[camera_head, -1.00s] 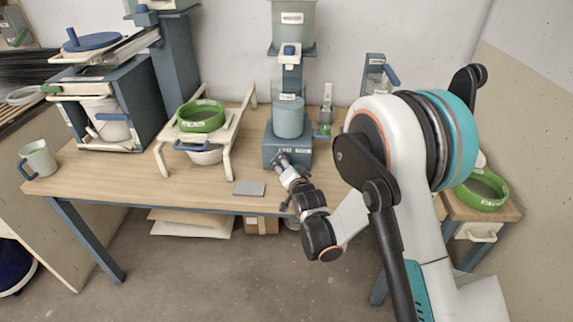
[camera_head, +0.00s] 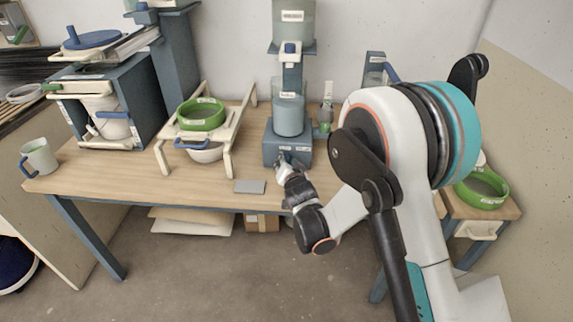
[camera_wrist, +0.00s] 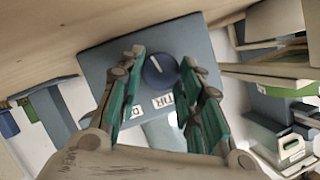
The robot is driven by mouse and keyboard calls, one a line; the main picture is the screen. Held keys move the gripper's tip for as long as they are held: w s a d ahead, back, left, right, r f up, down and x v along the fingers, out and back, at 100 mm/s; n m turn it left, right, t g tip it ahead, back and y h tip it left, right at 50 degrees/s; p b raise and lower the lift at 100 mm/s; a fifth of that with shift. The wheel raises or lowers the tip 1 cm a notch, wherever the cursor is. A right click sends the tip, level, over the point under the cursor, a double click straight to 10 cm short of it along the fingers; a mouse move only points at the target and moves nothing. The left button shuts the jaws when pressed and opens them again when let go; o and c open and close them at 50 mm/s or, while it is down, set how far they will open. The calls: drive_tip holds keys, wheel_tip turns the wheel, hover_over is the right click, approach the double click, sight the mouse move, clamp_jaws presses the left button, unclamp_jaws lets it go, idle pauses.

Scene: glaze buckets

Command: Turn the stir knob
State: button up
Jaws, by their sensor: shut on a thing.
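The stir knob (camera_wrist: 154,78) is a round dark blue dial with a white pointer line, on the front face of a blue-grey stirrer base (camera_head: 272,153). In the wrist view, the pointer tilts slightly to the left of upright. My gripper (camera_wrist: 160,82) has one green-padded finger on each side of the knob and is shut on it. In the head view, my gripper (camera_head: 283,163) meets the front of the base and hides the knob. White labels sit beside the knob, partly covered by the fingers.
A clear vessel with bluish contents (camera_head: 289,117) stands on the base, under an upper container (camera_head: 294,22). A green sieve (camera_head: 201,114) sits on a cream stand to the left. A grey plate (camera_head: 250,187) lies near the table's front edge. A mug (camera_head: 40,155) stands far left.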

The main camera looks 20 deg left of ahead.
drive_tip(key=n+h, duration=0.2)
drive_tip(key=n, duration=0.1)
drive_tip(key=n+h, duration=0.1)
drive_tip(key=shift+s+a+r, duration=0.1)
drive_tip(key=shift+a, duration=0.2)
drive_tip(key=n+h, duration=0.1)
drive_tip(key=n, duration=0.1)
drive_tip(key=n+t+h, duration=0.1)
drive_tip(key=shift+a+n+h, duration=0.3)
drive_tip(key=shift+n+h, duration=0.1)
drive_tip(key=n, duration=0.1)
drive_tip(key=n+t+h, duration=0.1)
drive_tip(key=n+h, duration=0.1)
drive_tip(key=shift+s+a+f+n+t, duration=0.1)
drive_tip(key=shift+a+f+n+t, duration=0.1)
drive_tip(key=shift+f+n+t, duration=0.15)
drive_tip(key=n+t+h, duration=0.1)
drive_tip(key=n, duration=0.1)
drive_tip(key=n+t, duration=0.1)
drive_tip(key=n, duration=0.1)
drive_tip(key=shift+f+n+h, duration=0.15)
drive_tip(key=shift+n+h, duration=0.1)
drive_tip(key=shift+h, duration=0.15)
drive_tip(key=o, duration=1.1)
drive_tip(key=shift+a, duration=0.1)
